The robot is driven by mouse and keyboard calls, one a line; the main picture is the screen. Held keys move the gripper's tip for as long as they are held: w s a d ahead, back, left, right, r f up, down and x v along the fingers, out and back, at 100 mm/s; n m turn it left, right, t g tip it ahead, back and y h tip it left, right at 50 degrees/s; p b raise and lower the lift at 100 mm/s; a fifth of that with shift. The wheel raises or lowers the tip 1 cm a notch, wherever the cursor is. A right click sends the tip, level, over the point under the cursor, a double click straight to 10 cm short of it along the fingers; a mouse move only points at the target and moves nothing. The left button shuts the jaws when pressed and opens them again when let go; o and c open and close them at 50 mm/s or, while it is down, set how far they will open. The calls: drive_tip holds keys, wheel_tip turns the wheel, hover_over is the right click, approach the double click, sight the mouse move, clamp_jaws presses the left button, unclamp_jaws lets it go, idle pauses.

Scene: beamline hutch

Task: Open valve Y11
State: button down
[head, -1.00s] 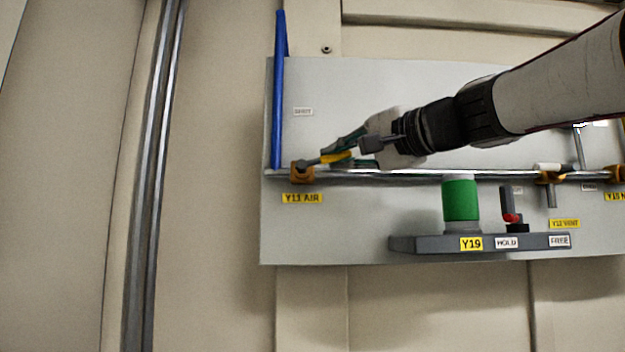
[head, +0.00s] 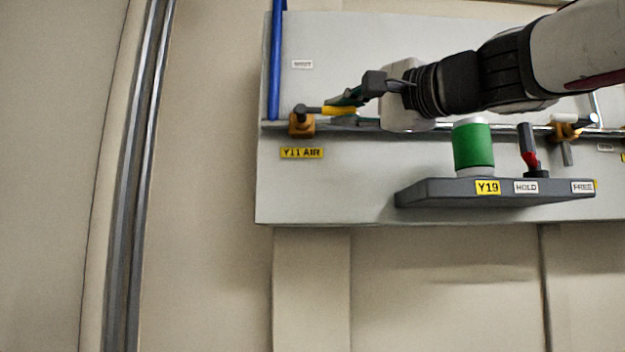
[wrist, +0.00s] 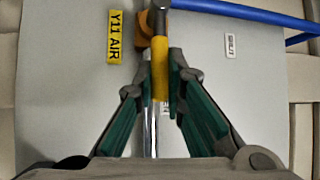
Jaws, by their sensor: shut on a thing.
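Valve Y11 has a brass body (head: 301,124) on the pipe at the panel's left, above its yellow "Y11 AIR" label (head: 302,153). Its lever has a yellow sleeve (head: 340,111) and extends to the right from the body, roughly along the pipe. My gripper (head: 346,104) comes from the right and is shut on this sleeve. In the wrist view, the green-padded fingers of my gripper (wrist: 161,72) sit on both sides of the yellow sleeve (wrist: 160,55), with the pipe running behind it. The far finger is partly hidden in the head view.
A blue pipe (head: 277,65) rises left of the valve. A grey shelf (head: 430,195) below my arm carries a green cylinder (head: 473,146) labelled Y19 and a red-and-grey lever (head: 528,150). Another brass valve (head: 566,130) is at the right. A small white label (head: 302,64) sits above Y11.

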drive_tip(key=shift+f, duration=0.15)
drive_tip(key=c, duration=1.6)
unclamp_jaws()
drive_tip(key=shift+c, duration=0.2)
drive_tip(key=v, duration=1.2)
drive_tip(key=shift+w+d, duration=0.1)
drive_tip(key=s+a+f+n+g+h, duration=0.1)
drive_tip(key=s+f+n+g+h, duration=0.2)
drive_tip(key=f, duration=1.2)
drive_tip(key=s+a+f+n+g+h, duration=0.1)
drive_tip(key=f+g+h, duration=0.25)
drive_tip(key=f, duration=1.15)
drive_tip(key=s+d+f+n+g+h, duration=0.2)
drive_tip(key=s+d+f, duration=0.2)
drive_tip(key=f, duration=0.5)
drive_tip(key=s+d+f+n+g+h, duration=0.3)
drive_tip(key=s+d+f, duration=0.1)
drive_tip(key=f, duration=0.6)
drive_tip(key=shift+s+h, duration=0.35)
drive_tip(key=shift+s, duration=0.35)
